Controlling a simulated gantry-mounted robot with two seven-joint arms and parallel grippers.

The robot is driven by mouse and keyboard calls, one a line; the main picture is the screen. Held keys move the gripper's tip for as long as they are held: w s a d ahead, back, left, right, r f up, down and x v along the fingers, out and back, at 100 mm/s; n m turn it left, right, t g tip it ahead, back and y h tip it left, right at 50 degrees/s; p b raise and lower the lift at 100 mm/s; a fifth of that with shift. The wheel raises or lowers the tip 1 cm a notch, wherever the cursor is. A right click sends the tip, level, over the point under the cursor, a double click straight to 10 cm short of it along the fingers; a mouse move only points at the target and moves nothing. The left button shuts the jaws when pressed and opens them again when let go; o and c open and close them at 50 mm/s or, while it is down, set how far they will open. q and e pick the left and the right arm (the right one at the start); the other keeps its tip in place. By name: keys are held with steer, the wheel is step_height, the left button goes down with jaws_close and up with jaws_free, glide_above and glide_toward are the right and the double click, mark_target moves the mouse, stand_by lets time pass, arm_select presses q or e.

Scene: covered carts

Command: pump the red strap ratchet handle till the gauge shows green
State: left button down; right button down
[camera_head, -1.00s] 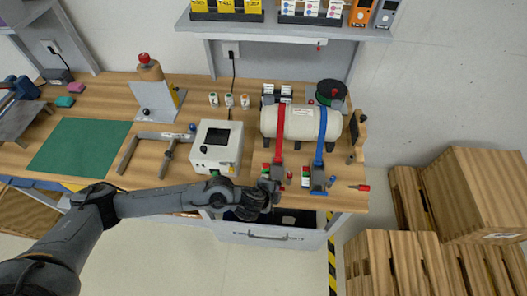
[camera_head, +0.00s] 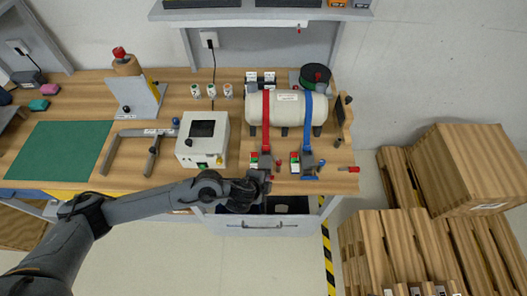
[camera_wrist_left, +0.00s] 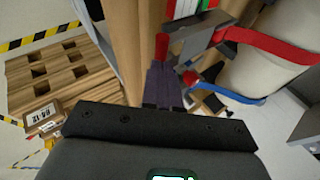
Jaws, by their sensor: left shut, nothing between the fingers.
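The red strap (camera_head: 266,118) runs over a cream tank (camera_head: 286,108) down to its dark ratchet (camera_head: 264,162) near the bench's front edge. A small gauge block (camera_head: 253,160) with red and green parts stands left of the ratchet. In the wrist view this gauge (camera_wrist_left: 186,10) shows red, white and green bands; its reading is unclear. My left gripper (camera_head: 262,178) is shut and empty at the front of the red ratchet. In the wrist view, a red end (camera_wrist_left: 162,46), apparently the ratchet handle's, lies just beyond the fingertips (camera_wrist_left: 163,75); contact is unclear. My right gripper is out of view.
The blue strap (camera_head: 308,125) and its ratchet (camera_head: 308,163) stand close on the right. A white box (camera_head: 184,150) with a dark screen stands left. A red-handled tool (camera_head: 348,168) lies at the right edge. Wooden pallets (camera_head: 385,245) stand on the floor at right.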

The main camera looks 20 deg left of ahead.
arm_select(q)
steer(key=w+d+r+p+v, duration=0.1)
steer(key=p+v, duration=0.6)
steer(key=v, duration=0.6)
steer(key=s+d+f+n+g+h, duration=0.1)
steer(key=s+d+f+n, duration=0.1)
steer(key=s+d+n, duration=0.3)
steer(key=s+d+f+g+h, duration=0.1)
steer(key=s+d+f+g, duration=0.15)
steer(key=s, duration=0.45)
steer(key=s+a+r+n+g+y, duration=0.1)
steer(key=s+a+n, duration=0.1)
steer(key=a+n, duration=0.4)
steer(key=s+a+r+n+y, duration=0.1)
steer(key=s+a+n+y, duration=0.15)
steer(key=a, duration=0.65)
step_height(320, 180, up, 14)
steer(key=p, duration=1.3)
steer(key=shift+w+d+n+h, duration=0.25)
steer(key=shift+n+h, duration=0.1)
steer(key=shift+h, duration=0.1)
